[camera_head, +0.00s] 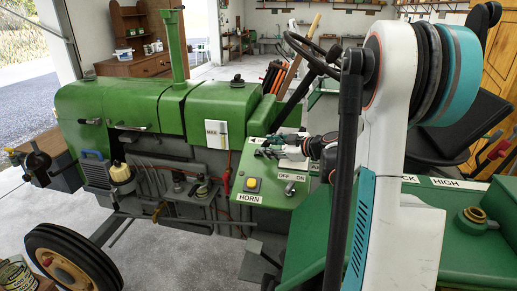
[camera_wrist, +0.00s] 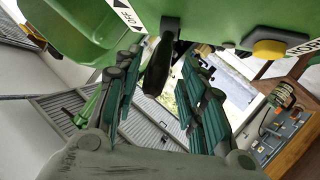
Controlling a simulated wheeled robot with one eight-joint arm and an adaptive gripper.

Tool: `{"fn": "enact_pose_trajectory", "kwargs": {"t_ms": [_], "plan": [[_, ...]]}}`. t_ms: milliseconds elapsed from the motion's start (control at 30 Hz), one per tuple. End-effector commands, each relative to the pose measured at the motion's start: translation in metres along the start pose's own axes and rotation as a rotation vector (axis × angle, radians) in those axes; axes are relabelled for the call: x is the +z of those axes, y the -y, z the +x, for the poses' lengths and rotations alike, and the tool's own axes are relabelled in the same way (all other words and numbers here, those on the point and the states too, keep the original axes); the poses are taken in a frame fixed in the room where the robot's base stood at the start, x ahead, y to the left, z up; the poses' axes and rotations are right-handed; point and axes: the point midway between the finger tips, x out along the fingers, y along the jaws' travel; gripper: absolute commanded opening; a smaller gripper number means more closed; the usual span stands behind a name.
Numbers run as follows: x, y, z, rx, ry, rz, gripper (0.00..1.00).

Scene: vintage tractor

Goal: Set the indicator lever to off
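The indicator lever (camera_wrist: 160,66) is a dark handle on the underside of the green panel in the wrist view. It hangs between the two fingers of my gripper (camera_wrist: 162,60). The fingers have green pads and stand apart, with a gap on each side of the lever. A white label (camera_wrist: 128,14) with OFF and an arrow sits on the panel beside the lever. In the head view my gripper (camera_head: 266,150) is at the top of the tractor's green control panel (camera_head: 271,187). It mostly hides the lever there, so its exact setting is unclear.
The steering wheel (camera_head: 313,57) rises behind. The tractor's green hood (camera_head: 150,104) extends left.

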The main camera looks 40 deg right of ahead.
Motion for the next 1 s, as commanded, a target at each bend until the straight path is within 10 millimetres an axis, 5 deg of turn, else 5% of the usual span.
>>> {"fn": "enact_pose_trajectory", "kwargs": {"t_ms": [333,800,967,1000], "plan": [[0.0,0.001,0.057,0.0,-0.001,0.001,0.37],[-0.001,0.0,0.068,0.0,0.0,0.0,0.37],[-0.001,0.0,0.068,0.0,0.0,0.001,0.01],[-0.001,0.0,0.068,0.0,0.0,0.0,0.0]]}}
